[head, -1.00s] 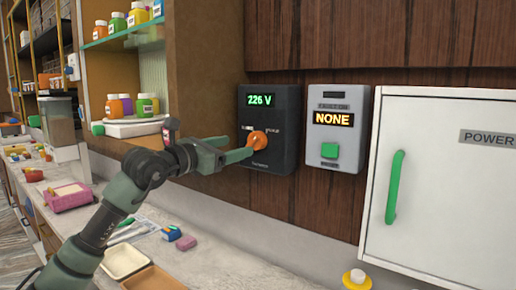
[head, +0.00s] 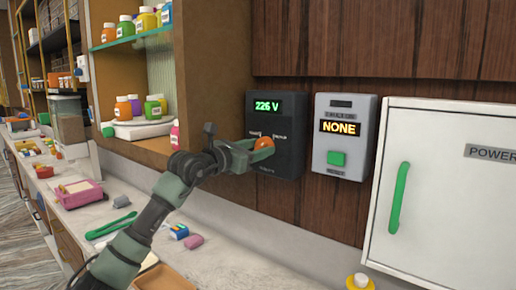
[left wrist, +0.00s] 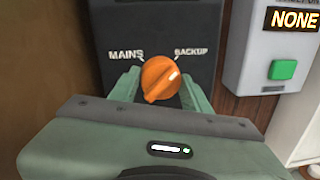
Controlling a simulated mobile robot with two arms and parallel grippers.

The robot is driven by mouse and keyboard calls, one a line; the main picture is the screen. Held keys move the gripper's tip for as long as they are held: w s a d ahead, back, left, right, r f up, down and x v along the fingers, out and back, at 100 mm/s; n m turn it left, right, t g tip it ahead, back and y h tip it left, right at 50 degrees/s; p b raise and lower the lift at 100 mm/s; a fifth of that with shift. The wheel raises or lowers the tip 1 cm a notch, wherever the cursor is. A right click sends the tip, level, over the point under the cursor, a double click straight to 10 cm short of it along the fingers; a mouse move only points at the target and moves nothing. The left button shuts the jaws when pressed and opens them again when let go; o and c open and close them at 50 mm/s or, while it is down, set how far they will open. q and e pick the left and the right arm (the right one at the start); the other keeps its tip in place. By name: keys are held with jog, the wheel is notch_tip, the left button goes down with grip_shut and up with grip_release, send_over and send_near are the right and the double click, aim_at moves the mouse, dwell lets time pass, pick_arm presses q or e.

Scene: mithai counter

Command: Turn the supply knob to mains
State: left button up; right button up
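The orange supply knob (left wrist: 160,78) is on a black panel (left wrist: 162,30) on the wall, with MAINS printed at its upper left and BACKUP at its upper right. Its white mark points up and right, toward BACKUP. In the head view the knob (head: 267,143) is partly hidden by my left gripper (head: 262,150). In the left wrist view the green fingers of my left gripper (left wrist: 161,92) are spread, one on each side of the knob. I cannot tell whether they touch it. My right gripper is not in view.
A grey box (head: 343,112) reading NONE with a green button (head: 336,158) is right of the panel. A white power cabinet (head: 440,220) with a green handle (head: 399,197) is further right. A wooden shelf side (head: 210,75) stands left. The counter (head: 225,245) below holds small items.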

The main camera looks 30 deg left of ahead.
pick_arm(q)
jog(key=c, duration=0.7)
jog(key=shift+f+n+b, duration=0.1)
jog(key=shift+n+b, duration=0.35)
jog(key=shift+n, duration=0.15)
jog(key=shift+n+b, duration=0.6)
jog(key=shift+n, duration=0.6)
jog(key=n+b, duration=0.1)
jog(key=n, duration=0.3)
jog(key=shift+n, duration=0.4)
jog(key=n, duration=0.4)
jog(key=shift+n+t+y, duration=0.3)
jog(key=n+p, duration=0.1)
jog(key=n, duration=0.4)
jog(key=shift+n+y+p, duration=0.3)
jog(key=shift+y+p, duration=0.05)
jog(key=shift+y, duration=0.05)
